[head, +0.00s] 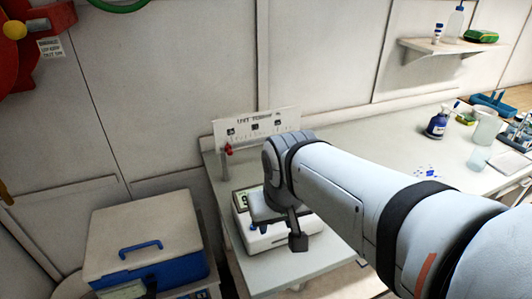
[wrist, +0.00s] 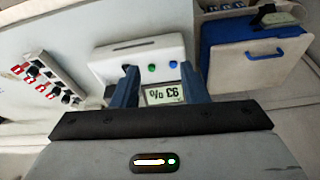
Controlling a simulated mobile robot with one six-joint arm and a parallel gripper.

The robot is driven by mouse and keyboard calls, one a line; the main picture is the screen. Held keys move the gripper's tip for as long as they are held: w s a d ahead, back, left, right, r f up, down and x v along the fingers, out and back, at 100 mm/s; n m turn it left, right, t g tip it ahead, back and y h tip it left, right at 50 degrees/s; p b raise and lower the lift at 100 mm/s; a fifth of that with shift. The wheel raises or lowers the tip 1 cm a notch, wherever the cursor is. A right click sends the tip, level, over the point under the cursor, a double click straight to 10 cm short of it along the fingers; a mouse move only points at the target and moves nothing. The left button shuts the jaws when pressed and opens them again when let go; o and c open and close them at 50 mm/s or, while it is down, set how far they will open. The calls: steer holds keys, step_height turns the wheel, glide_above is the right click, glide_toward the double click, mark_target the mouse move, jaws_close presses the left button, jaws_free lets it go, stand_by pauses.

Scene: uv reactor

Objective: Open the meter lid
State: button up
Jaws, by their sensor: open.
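The meter is a white box with a small display on the bench; it shows in the head view (head: 295,236), partly hidden by my arm. In the wrist view the meter (wrist: 105,65) shows a dark slot, a green and a blue button and a display reading upside down, about 93 %. I cannot make out a separate raised lid. My gripper (wrist: 160,78) is open, its two blue fingers apart on either side of the display, with nothing seen between them. In the head view my gripper (head: 285,215) is over the meter; whether it touches cannot be told.
A blue-and-white box (head: 145,240) with a blue handle stands at left, also in the wrist view (wrist: 255,55). A labelled panel (head: 256,124) stands behind the meter. Bottles (head: 437,125) and beakers stand farther right on the bench. A wall shelf (head: 450,45) is at upper right.

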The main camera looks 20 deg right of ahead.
steer(key=w+d+m+h+b, duration=0.1)
steer(key=w+d+m+b, duration=0.3)
steer(key=w, duration=0.4)
steer(key=w+d+m+h+b, duration=0.2)
steer(key=w+d+m, duration=0.1)
steer(key=w+d, duration=0.4)
steer(key=shift+m, duration=0.4)
steer(key=x, duration=0.8)
steer(key=shift+w+a, duration=0.2)
steer(key=shift+w, duration=0.05)
jaws_close()
